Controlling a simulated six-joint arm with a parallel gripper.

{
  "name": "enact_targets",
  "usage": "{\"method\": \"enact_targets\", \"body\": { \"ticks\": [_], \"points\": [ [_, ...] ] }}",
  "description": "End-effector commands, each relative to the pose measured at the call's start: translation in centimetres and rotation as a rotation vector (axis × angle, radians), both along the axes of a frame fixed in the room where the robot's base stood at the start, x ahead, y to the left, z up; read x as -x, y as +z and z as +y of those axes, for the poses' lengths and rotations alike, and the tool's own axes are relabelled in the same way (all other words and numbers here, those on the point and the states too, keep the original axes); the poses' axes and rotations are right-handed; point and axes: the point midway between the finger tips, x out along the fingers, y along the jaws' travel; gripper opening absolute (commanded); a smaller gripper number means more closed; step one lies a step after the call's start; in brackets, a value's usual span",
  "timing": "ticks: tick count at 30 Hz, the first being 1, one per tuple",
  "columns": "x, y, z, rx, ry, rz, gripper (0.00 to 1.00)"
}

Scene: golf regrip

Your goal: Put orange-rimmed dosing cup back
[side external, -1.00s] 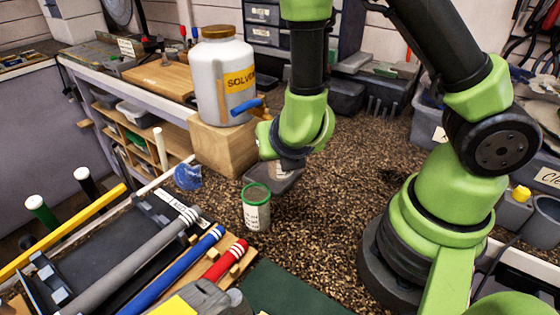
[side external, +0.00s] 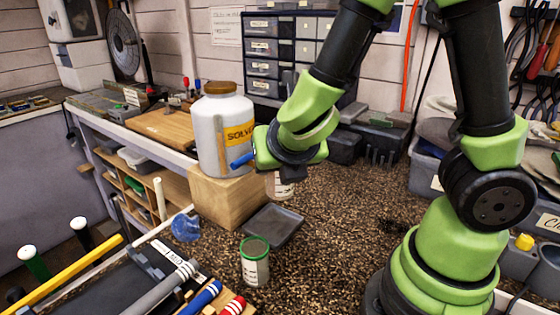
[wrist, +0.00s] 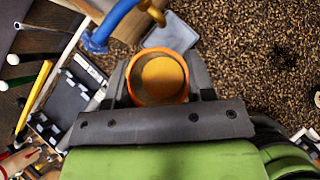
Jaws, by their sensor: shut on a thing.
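My gripper (side external: 281,172) is shut on the orange-rimmed dosing cup (side external: 281,188), held upright in the air right of the solvent jar's blue tap (side external: 243,159). In the wrist view the cup (wrist: 159,78) sits between the two fingers, its orange rim up and a yellow-orange surface inside. In the side view the arm hides its rim. A grey square tray (side external: 273,226) lies empty on the bench below; it also shows in the wrist view (wrist: 174,35). A green-rimmed cup (side external: 255,264) stands in front of the tray.
The white solvent jar (side external: 221,120) stands on a wooden block (side external: 228,197) beside my gripper. Golf clubs with coloured grips (side external: 160,285) lie at front left. The speckled bench (side external: 330,245) is clear to the right.

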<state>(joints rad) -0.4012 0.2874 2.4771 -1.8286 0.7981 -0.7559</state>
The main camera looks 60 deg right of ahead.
Motion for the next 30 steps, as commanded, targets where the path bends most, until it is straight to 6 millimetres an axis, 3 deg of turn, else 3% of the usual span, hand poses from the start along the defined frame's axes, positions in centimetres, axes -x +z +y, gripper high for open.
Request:
{"method": "enact_targets", "body": {
  "ticks": [8, 30],
  "points": [
    [0.3, 0.0, 0.5, -0.001, 0.002, 0.0, 0.21],
    [3.1, 0.0, 4.0, -0.001, 0.003, -0.001, 0.21]
  ]
}}
